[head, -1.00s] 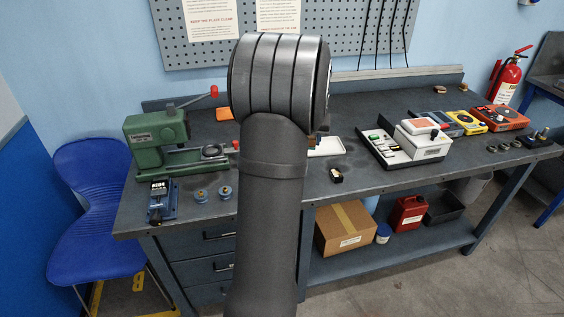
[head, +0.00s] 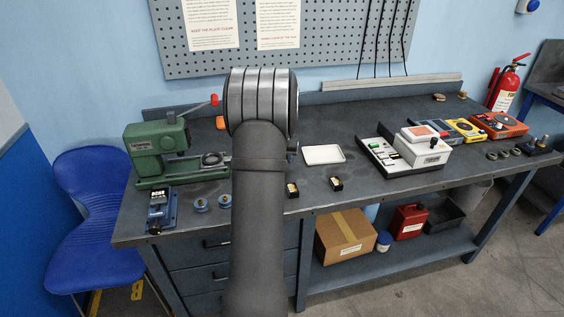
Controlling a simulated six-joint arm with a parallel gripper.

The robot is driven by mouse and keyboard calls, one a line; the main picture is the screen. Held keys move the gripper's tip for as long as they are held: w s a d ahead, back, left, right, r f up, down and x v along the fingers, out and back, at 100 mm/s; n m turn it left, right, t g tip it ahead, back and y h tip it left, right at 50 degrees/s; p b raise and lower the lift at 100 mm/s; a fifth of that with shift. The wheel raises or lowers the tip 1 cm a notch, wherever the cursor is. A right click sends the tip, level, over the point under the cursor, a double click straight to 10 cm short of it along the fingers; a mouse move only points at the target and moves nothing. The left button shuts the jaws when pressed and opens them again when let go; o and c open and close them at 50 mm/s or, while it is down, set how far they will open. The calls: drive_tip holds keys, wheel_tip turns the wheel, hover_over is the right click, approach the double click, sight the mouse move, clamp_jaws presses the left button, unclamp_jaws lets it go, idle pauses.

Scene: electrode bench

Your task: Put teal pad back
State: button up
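I cannot make out a teal pad in the head view. A white shallow tray (head: 323,154) lies on the bench just right of my arm and looks empty. Two small dark blocks with pale faces, one beside my arm (head: 292,190) and one further right (head: 336,184), sit near the bench's front edge.
A green press (head: 157,150) with a red-knobbed lever stands left of my arm, with a blue device (head: 161,208) in front. A white-lidded instrument (head: 422,143), yellow meter (head: 466,128) and orange box (head: 497,123) stand right. The bench between tray and instrument is clear.

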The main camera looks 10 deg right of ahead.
drive_tip(key=shift+f, duration=1)
drive_tip(key=shift+f, duration=0.2)
drive_tip(key=o, duration=0.9)
drive_tip(key=shift+o, duration=0.2)
drive_tip(key=shift+r, duration=0.1)
drive_tip(key=shift+r, duration=0.3)
drive_tip(key=v, duration=1.1)
drive_tip(key=shift+s+r, duration=0.2)
drive_tip(key=shift+r, duration=0.05)
